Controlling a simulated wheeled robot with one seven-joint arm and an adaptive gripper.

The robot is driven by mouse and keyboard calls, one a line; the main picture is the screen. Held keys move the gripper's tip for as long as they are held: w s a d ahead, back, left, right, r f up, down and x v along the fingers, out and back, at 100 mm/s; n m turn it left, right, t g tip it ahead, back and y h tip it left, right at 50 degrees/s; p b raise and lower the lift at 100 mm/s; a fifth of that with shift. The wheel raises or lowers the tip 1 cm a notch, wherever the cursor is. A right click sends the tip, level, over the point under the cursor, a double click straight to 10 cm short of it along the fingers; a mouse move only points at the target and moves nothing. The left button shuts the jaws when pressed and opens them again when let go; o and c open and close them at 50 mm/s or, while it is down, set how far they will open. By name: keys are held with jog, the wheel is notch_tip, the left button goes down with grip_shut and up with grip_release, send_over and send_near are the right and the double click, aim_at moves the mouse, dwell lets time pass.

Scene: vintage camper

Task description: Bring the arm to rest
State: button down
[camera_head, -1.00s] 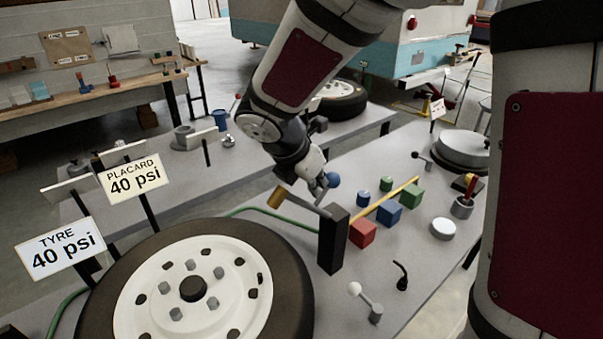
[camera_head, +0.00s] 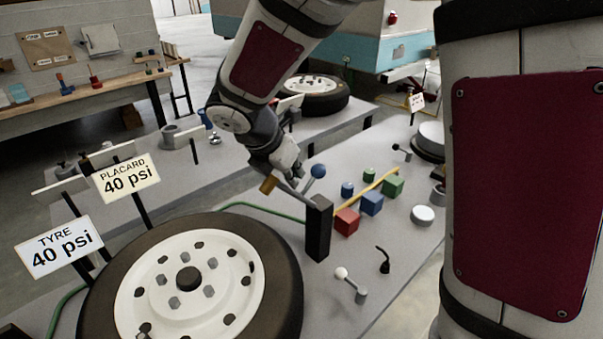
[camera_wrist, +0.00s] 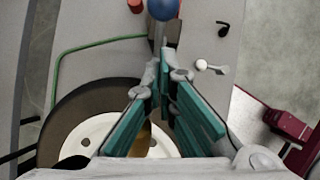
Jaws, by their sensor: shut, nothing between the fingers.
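My gripper (camera_head: 297,178) is shut and empty. It hangs above the grey bench (camera_head: 378,250), just left of a blue ball knob (camera_head: 318,171) at the top of a dark post (camera_head: 318,230). In the wrist view my gripper (camera_wrist: 165,75) has its fingertips close together, pointing toward the blue ball (camera_wrist: 163,8). The wheel lies beyond and below the fingers there. I cannot tell the exact gap to the ball.
A wheel with a dark tyre (camera_head: 285,290) fills the near bench. Red (camera_head: 346,222), blue (camera_head: 371,203) and green (camera_head: 392,185) blocks stand right of the post. Two pressure signs (camera_head: 127,178) stand at the left. A white-knobbed lever (camera_head: 341,273) is in front.

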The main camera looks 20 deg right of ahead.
jog(key=v, duration=0.8)
jog(key=s+d+r+m+t+y, duration=0.1)
jog(key=s+d+r+m+y, duration=0.1)
jog(key=s+m, duration=0.8)
jog(key=s+d+r+m+t+y, duration=0.1)
jog(key=s+d+r+m+y, duration=0.1)
jog(key=s+m, duration=0.8)
jog(key=d+m+y, duration=0.1)
jog(key=m, duration=0.3)
jog(key=shift+r, duration=0.2)
